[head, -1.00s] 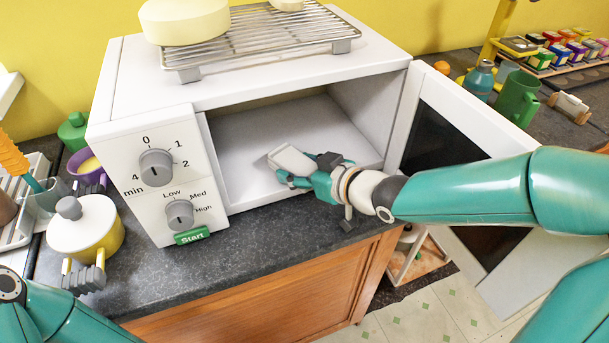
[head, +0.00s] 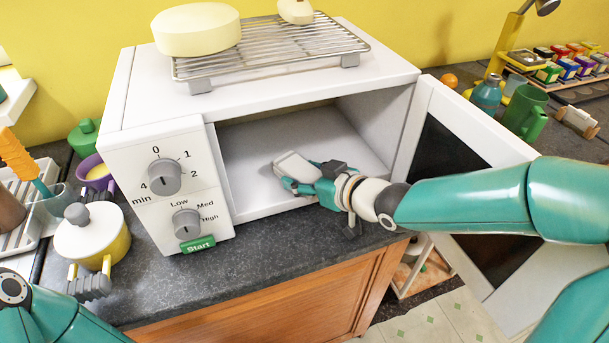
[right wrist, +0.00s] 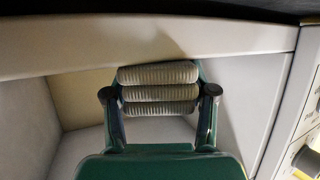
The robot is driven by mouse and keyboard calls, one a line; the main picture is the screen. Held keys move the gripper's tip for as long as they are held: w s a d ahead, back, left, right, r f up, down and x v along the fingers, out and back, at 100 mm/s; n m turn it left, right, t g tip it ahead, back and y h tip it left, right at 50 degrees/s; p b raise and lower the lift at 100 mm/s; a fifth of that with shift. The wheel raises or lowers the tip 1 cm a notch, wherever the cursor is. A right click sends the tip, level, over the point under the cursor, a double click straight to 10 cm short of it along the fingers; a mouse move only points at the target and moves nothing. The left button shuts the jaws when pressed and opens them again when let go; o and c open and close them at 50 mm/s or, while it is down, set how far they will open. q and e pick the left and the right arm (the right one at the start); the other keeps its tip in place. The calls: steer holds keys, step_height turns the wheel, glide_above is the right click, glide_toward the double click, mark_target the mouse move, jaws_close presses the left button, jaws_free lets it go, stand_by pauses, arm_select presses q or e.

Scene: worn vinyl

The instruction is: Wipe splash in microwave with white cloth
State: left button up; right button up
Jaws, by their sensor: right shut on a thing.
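The white microwave (head: 130,110) stands on the counter with its door (head: 455,150) swung open to the right. My right gripper (head: 309,177) reaches in through the front opening, low over the cavity floor (head: 255,180). It is shut on the white cloth (head: 294,164), which sticks out to the left of the fingers; I cannot tell whether the cloth touches the floor. In the right wrist view the gripper (right wrist: 158,85) shows ribbed pads, with the cloth not clearly visible. I make out no splash.
A wire rack (head: 275,50) with a pale round block (head: 196,30) sits on the microwave. A yellow pot with a white lid (head: 88,232) stands left of it on the dark counter (head: 250,265). A green mug (head: 526,113) stands behind the open door.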

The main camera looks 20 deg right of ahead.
mark_target(292, 153)
steer(key=shift+w+a+p, duration=0.1)
steer(key=shift+w+p, duration=0.3)
steer(key=shift+w, duration=1.35)
steer(key=shift+w+f, duration=0.15)
steer(key=shift+w, duration=0.45)
steer(key=shift+w, duration=0.1)
steer(key=shift+w+a+p, duration=0.1)
steer(key=shift+w+p, duration=0.65)
steer(key=shift+w, duration=0.55)
